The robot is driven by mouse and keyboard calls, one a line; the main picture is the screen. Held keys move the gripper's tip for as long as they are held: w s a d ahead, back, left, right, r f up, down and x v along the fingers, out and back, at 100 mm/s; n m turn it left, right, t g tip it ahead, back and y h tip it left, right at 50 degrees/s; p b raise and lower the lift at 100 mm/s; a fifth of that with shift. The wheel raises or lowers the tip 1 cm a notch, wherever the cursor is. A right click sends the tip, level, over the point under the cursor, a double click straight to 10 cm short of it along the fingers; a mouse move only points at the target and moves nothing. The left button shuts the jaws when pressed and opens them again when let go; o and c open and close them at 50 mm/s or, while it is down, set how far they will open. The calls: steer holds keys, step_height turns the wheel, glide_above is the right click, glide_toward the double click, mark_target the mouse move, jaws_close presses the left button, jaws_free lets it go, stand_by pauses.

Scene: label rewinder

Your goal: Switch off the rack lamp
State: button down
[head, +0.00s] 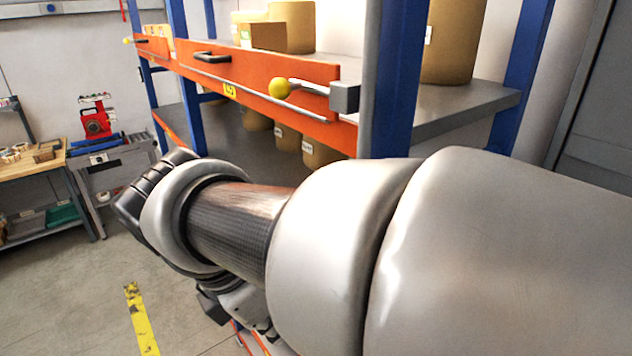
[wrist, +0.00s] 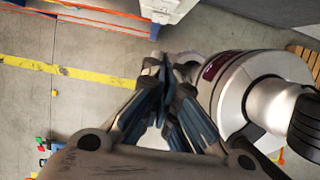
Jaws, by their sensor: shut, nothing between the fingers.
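The rack (head: 395,85) stands close in the head view, with blue posts and an orange front beam (head: 255,85). A lever with a yellow ball knob (head: 280,88) and a grey block (head: 344,97) sits at the beam's right end. A second yellow knob (head: 128,41) is at its far left end. I cannot tell which part, if any, belongs to the lamp; no lit lamp shows. My gripper (wrist: 165,77) is shut and empty in the wrist view, above the floor and touching nothing. In the head view my arm hides most of it.
Brown rolls (head: 452,40) and a carton (head: 262,36) stand on the rack shelf. A red machine (head: 97,122) and a wooden workbench (head: 35,165) are at the left. Open floor with a yellow line (head: 141,318) lies between. A white box (wrist: 165,9) shows in the wrist view.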

steer(key=shift+w+a+f, duration=0.1)
steer(key=shift+w+a, duration=0.05)
steer(key=w+d+f+b, duration=0.1)
steer(key=w+d+f, duration=0.3)
steer(key=f, duration=0.5)
steer(key=shift+d, duration=1.15)
steer(key=shift+r, duration=0.1)
